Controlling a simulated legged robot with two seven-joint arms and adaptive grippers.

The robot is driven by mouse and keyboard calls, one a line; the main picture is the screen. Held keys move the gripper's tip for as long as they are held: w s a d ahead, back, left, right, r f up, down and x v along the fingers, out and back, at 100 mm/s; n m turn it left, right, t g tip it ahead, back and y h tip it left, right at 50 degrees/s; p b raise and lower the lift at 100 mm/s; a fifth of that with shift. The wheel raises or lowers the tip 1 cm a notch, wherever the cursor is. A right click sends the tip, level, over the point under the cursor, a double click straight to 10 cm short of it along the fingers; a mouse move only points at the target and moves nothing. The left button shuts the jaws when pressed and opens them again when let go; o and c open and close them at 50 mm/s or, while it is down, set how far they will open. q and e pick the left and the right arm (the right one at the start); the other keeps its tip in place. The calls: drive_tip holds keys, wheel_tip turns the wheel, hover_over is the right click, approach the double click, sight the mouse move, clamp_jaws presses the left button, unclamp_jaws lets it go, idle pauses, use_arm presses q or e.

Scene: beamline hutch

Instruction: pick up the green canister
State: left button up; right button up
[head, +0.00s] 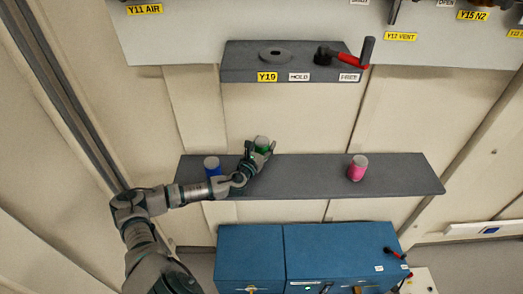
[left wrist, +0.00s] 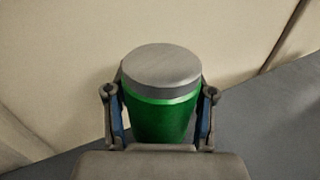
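The green canister (head: 261,146) has a grey lid and shows large in the left wrist view (left wrist: 160,118). My left gripper (head: 262,150) has its fingers on both sides of the canister, against its sides, in the left wrist view (left wrist: 160,112). It is shut on the canister. In the head view the canister shows above the back edge of the grey shelf (head: 305,180), higher than the other canisters, and appears lifted clear. Its lower part is hidden by the gripper. My right gripper is not in view.
A blue canister (head: 212,168) stands on the shelf at the left, close behind my left forearm. A pink canister (head: 357,169) stands at the right. A higher grey ledge (head: 240,68) carries a disc and a red-handled lever (head: 350,60). Blue cabinets (head: 340,255) stand below.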

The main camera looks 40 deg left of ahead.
sight(265, 137)
use_arm(q)
drive_tip(key=shift+a+f, duration=0.2)
drive_tip(key=c, duration=0.6)
clamp_jaws()
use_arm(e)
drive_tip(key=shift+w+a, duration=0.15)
use_arm(q)
drive_tip(key=shift+d+r, duration=0.1)
drive_tip(key=shift+r, duration=0.35)
wheel_tip(265, 137, up, 3)
drive_tip(key=shift+d+f, duration=0.1)
drive_tip(key=shift+d, duration=0.05)
drive_tip(key=s+d, duration=0.3)
drive_tip(key=s+d+r+b, duration=0.1)
drive_tip(key=s+d, duration=0.2)
drive_tip(key=s, duration=0.1)
drive_tip(key=s+d, duration=0.3)
drive_tip(key=s, duration=0.1)
drive_tip(key=shift+s+d+r, duration=0.2)
drive_tip(key=shift+s+d, duration=0.25)
drive_tip(key=shift+s, duration=0.2)
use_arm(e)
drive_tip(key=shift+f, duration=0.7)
